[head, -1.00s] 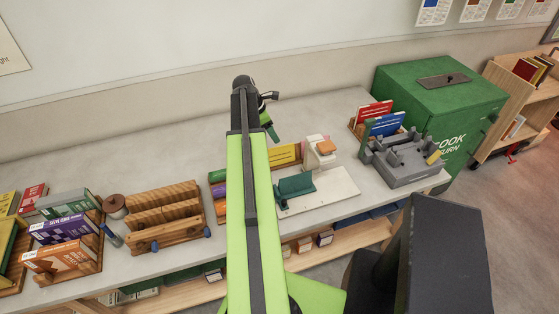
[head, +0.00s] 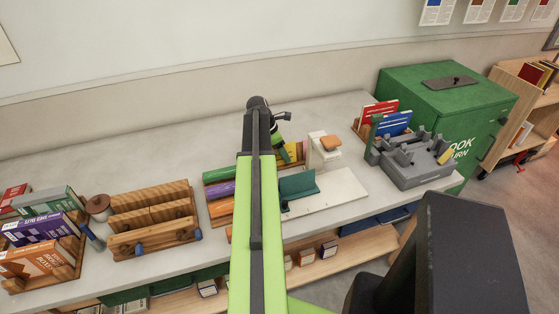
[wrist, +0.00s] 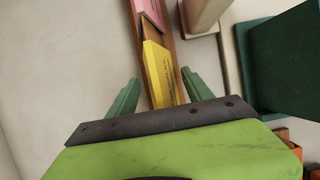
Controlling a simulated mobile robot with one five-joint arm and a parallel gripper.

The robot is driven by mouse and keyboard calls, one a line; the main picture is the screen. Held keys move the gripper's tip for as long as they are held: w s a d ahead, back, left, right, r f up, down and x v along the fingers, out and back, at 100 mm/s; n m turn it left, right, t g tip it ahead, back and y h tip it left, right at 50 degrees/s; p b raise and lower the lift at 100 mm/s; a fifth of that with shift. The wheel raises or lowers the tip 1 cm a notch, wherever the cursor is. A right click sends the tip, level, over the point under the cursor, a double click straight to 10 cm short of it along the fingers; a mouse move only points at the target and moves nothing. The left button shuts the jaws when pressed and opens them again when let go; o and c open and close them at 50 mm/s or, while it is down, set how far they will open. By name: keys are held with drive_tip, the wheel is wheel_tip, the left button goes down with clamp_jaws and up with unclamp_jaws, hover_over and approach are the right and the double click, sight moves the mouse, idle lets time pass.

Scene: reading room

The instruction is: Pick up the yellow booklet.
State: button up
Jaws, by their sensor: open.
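The yellow booklet (wrist: 158,75) stands in a narrow wooden rack (wrist: 170,42) in the wrist view, with its far end near a pink booklet (wrist: 152,14). My gripper (wrist: 158,92) is open, with one green finger on each side of the yellow booklet's near part. I see no clear contact between the fingers and the booklet. In the head view my arm hides much of the yellow booklet (head: 291,152), and only a small part shows beside my gripper (head: 279,138).
A white board with a teal holder (head: 298,186) stands right of the booklet. A grey fixture (head: 415,160) and a green book-return box (head: 440,100) stand farther right. The counter behind is clear.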

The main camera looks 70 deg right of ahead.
drive_tip(key=shift+r, duration=0.15)
drive_tip(key=shift+f, duration=0.3)
idle(0.4)
clamp_jaws()
